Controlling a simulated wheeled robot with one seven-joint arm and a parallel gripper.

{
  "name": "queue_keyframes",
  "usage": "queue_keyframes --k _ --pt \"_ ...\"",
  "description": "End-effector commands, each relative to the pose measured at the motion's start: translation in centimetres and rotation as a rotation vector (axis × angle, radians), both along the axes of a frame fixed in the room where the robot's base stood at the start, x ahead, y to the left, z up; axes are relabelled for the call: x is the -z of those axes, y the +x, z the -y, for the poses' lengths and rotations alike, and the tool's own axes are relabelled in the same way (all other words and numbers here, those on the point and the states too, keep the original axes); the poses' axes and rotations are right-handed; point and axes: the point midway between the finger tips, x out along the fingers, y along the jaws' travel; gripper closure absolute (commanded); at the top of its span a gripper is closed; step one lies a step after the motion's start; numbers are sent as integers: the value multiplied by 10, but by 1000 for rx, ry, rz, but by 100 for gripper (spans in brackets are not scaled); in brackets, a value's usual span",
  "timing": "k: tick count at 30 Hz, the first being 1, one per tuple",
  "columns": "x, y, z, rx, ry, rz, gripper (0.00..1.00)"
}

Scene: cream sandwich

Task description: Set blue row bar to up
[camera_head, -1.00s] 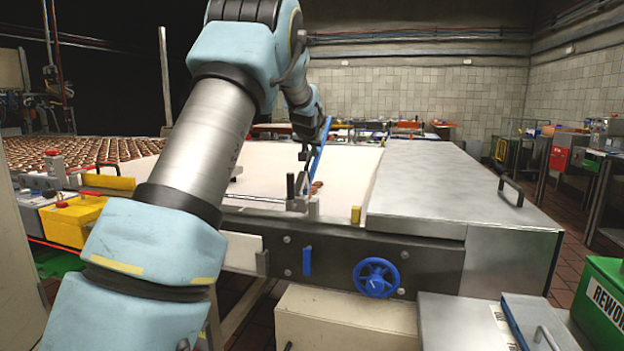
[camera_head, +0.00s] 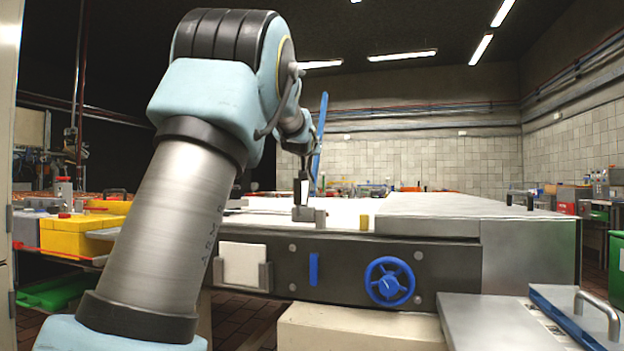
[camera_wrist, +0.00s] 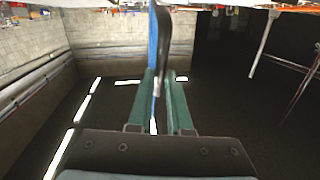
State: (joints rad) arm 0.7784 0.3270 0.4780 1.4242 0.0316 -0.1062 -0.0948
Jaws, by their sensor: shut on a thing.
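The blue row bar (camera_head: 321,135) is a long thin blue strip. In the head view it stands nearly upright over the belt's front part, leaning slightly with its top to the right. In the wrist view the blue bar (camera_wrist: 153,45) runs up from between the jaws, beside a dark curved part. My gripper (camera_wrist: 163,78) has green fingers and is shut on the blue row bar. In the head view the fingers are small and partly hidden by my wrist, and the bar's lower end is hard to make out.
The dark machine front carries a blue handwheel (camera_head: 389,281) and a small blue handle (camera_head: 313,269). A metal bracket (camera_head: 306,213) and a yellow block (camera_head: 364,222) stand on the front edge. A metal cover (camera_head: 440,226) lies right. A yellow box (camera_head: 70,236) is left.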

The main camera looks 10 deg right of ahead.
Motion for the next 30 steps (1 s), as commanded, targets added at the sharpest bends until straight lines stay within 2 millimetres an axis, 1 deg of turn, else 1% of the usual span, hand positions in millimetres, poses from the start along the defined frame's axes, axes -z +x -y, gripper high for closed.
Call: queue_keyframes --k 1,15,30 --pt "10 -5 -1 2 -14 27 100" --pt "4 -40 -22 0 -140 256 100" --pt "10 -76 -42 -2 -282 517 100"
